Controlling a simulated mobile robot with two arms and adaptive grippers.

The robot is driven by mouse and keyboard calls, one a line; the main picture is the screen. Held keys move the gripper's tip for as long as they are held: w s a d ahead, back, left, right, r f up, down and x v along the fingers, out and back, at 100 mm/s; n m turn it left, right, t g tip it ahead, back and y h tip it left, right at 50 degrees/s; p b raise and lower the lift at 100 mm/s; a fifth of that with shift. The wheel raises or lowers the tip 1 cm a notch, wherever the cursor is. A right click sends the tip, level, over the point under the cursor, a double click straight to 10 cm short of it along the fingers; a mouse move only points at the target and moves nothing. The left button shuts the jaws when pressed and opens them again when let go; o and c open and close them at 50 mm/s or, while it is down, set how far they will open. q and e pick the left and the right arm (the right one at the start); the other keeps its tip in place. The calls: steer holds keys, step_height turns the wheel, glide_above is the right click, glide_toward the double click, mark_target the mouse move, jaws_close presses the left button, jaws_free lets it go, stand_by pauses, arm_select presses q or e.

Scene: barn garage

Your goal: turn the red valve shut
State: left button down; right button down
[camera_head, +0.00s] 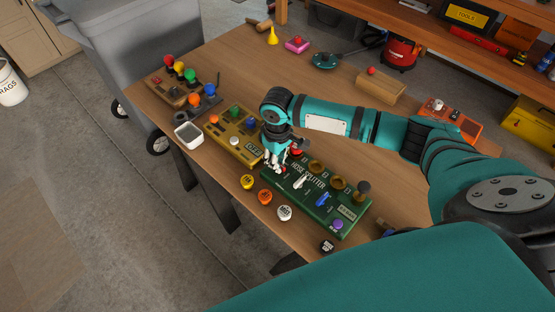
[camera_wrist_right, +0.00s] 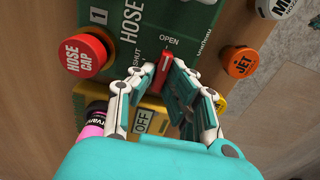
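The green hose splitter board (camera_head: 312,191) lies on the workbench. Its red valve handle (camera_wrist_right: 165,70) shows in the right wrist view between the fingertips of my right gripper (camera_wrist_right: 158,76), beside the word OPEN and close to SHUT. In the head view my right gripper (camera_head: 275,165) is down at the board's left end and largely hides the red valve. The fingertips are on either side of the handle; I cannot tell whether both press on it. A white lever (camera_head: 299,182) and a blue lever (camera_head: 323,200) sit farther right. My left gripper is not in view.
A yellow board (camera_head: 232,135) lies just left of the splitter. A red hose cap (camera_wrist_right: 86,52) stands close to the left finger in the wrist view.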

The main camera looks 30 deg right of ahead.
stand_by(0.3)
steer(key=shift+r+n+p, duration=0.2)
steer(key=shift+n+p, duration=0.5)
steer(key=shift+p, duration=0.05)
steer(key=shift+n+p, duration=1)
steer(key=shift+n, duration=0.1)
steer(key=n+p, duration=0.2)
steer(key=n, duration=0.2)
steer(key=shift+a+n, duration=0.15)
steer(key=shift+n, duration=0.15)
steer(key=n+p, duration=0.1)
steer(key=n, duration=0.3)
steer(key=shift+s+f+n, duration=0.1)
steer(key=shift+n, duration=0.2)
steer(key=n+p, duration=0.1)
steer(key=n, duration=0.4)
steer(key=shift+s, duration=0.1)
steer(key=c, duration=1.4)
jaws_free()
